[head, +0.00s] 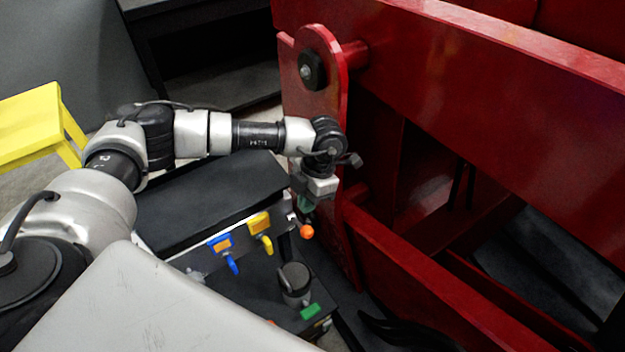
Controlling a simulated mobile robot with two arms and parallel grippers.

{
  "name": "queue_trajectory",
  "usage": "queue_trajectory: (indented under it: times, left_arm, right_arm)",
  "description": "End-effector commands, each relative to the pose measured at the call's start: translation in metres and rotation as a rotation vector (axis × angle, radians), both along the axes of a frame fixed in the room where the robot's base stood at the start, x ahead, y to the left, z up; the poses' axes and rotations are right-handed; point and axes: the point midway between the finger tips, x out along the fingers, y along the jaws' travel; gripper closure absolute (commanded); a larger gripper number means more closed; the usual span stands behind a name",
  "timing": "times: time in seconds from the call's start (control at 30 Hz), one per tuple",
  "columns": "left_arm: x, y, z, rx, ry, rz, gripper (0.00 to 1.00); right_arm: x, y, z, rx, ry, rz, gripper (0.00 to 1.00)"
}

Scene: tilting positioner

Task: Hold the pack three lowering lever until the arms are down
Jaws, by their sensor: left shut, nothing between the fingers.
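A row of control levers stands on the dark valve box in front of the red machine. One is a blue lever (232,264), one a yellow lever (266,244), and one has an orange ball knob (307,231). I cannot read any labels, so I cannot tell which lever is marked pack three. My left gripper (305,207) points down just above the orange knob. It is shut and empty; whether it touches that lever is unclear. The gripper hides part of that lever's base. My right gripper does not show.
The red steel frame (480,75) of the positioner rises close to the right of my left gripper. A black cover (210,197) lies under my left forearm. A yellow stand (35,125) is at far left.

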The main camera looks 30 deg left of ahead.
Motion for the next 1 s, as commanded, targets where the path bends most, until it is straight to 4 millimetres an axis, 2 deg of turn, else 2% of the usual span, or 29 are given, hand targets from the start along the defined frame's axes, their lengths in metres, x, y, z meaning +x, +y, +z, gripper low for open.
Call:
queue_trajectory:
  times: [0.2, 0.33, 1.0]
  left_arm:
    - [-0.008, -0.003, -0.035, 0.000, 0.002, -0.002, 1.00]
    - [-0.009, -0.004, -0.047, -0.001, 0.001, -0.001, 1.00]
    - [-0.011, -0.008, -0.056, 0.027, -0.016, -0.003, 1.00]
  right_arm:
    - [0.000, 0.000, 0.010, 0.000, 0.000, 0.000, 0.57]
    - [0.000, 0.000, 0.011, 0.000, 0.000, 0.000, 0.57]
    - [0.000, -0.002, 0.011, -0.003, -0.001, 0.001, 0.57]
